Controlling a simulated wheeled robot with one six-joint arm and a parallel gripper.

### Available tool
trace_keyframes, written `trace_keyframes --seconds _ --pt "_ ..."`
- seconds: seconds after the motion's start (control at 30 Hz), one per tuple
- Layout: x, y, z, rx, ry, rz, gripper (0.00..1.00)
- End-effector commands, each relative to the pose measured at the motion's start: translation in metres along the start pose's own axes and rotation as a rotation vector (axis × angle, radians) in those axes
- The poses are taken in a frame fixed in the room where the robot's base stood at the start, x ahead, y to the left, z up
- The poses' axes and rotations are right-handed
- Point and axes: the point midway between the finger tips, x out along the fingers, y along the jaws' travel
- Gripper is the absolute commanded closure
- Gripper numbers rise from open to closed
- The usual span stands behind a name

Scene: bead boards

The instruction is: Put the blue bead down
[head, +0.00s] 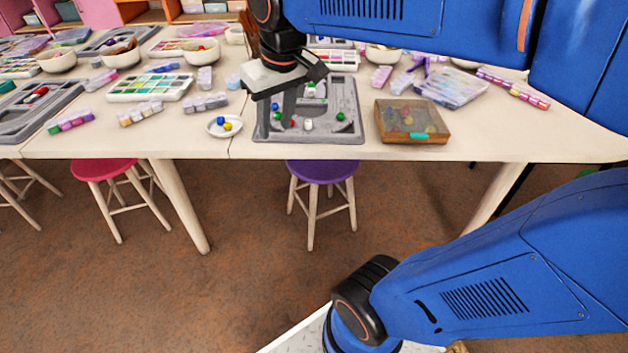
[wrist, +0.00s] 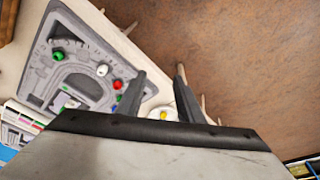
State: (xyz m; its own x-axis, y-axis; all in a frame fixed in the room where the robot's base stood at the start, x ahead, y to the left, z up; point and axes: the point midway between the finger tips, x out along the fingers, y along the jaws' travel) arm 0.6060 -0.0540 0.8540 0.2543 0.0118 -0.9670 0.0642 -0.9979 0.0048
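My gripper (wrist: 160,73) is open, its two fingers apart with nothing seen between the tips. In the head view my gripper (head: 289,122) hangs over the left part of the grey bead board (head: 350,132). A blue bead (head: 220,120) lies in a small white dish (head: 212,131) left of the board, with a yellow bead (head: 227,126). Another small bluish bead (head: 275,106) shows on the board's left side, beside the fingers. In the wrist view the board (wrist: 62,20) is at left, and the dish with the yellow bead (wrist: 164,114) shows between the fingers; no blue bead is clear there.
The board carries a white bead (head: 308,125), a red bead (head: 292,124) and a green bead (head: 340,117). A wooden box with a clear lid (head: 411,122) stands right of it. Bead containers and paint palettes crowd the table behind. A purple stool (head: 322,171) stands in front.

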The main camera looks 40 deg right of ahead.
Motion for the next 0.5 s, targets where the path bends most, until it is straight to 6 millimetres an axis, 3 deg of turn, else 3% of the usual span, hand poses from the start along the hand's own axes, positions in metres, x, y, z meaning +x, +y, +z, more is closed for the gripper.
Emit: trace_keyframes --seconds 0.1,0.3,0.5 --pt "0.011 0.003 0.04 0.016 0.042 0.004 0.66" --pt "0.036 0.007 0.097 0.041 0.108 0.011 0.66" --pt "0.055 0.008 0.13 0.056 0.147 0.016 0.66"
